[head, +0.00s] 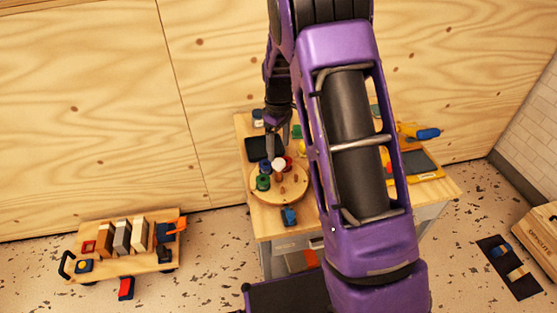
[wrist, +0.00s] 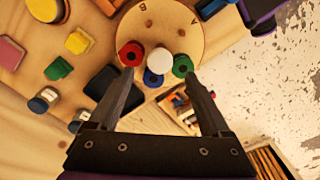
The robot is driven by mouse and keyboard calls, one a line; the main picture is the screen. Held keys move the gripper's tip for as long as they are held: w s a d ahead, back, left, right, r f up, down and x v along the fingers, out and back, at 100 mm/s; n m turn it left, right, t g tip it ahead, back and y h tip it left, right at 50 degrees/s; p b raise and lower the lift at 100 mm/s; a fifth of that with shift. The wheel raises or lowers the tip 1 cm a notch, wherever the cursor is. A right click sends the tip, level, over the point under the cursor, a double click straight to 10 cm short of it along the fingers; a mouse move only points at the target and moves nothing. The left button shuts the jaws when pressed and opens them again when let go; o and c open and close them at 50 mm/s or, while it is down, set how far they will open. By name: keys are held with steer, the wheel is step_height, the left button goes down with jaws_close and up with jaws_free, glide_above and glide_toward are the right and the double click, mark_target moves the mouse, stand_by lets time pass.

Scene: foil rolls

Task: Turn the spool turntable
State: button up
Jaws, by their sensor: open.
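The spool turntable is a round light-wood disc (head: 292,190) on the workbench, with small wooden pegs on it. It also shows at the top of the wrist view (wrist: 160,22), with dark letters near its rim. Red (wrist: 131,54), white (wrist: 143,68), blue (wrist: 152,79) and green (wrist: 182,66) spools stand close together near one edge of it. My gripper (wrist: 160,78) is open and empty, its fingers pointing toward this cluster of spools. In the head view my gripper (head: 278,146) hangs over the disc's far edge. Whether a finger touches a spool, I cannot tell.
Several coloured blocks and small spools lie on the bench beside the disc. A blue item (head: 289,216) sits at its front edge. A wooden cart (head: 125,250) with blocks stands on the floor at left.

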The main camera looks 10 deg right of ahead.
mark_target(279, 162)
step_height(279, 162, down, 6)
steer(key=shift+r, duration=0.25)
jaws_close()
stand_by(0.4)
